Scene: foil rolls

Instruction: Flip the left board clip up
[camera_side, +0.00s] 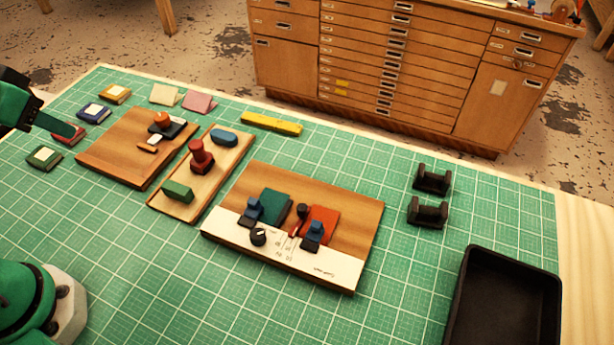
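A wooden board (345,208) with a white printed strip along its near edge lies on the green mat. The left board clip (252,211) is dark blue and sits at the near left corner of a teal panel (275,207). Its exact tilt is too small to tell. A similar blue right clip (313,236) sits by an orange-red panel (322,219). My gripper (70,130) is at the far left, well away from the board, near some small coloured pads. One green finger shows; whether the jaws are apart is unclear.
A black knob (258,237) is close by the left clip. A tray (220,158) with a red-handled stamp (201,157) and another wooden board (120,150) stand to the left. Two black holders (432,179) and a black bin (510,255) are at right.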

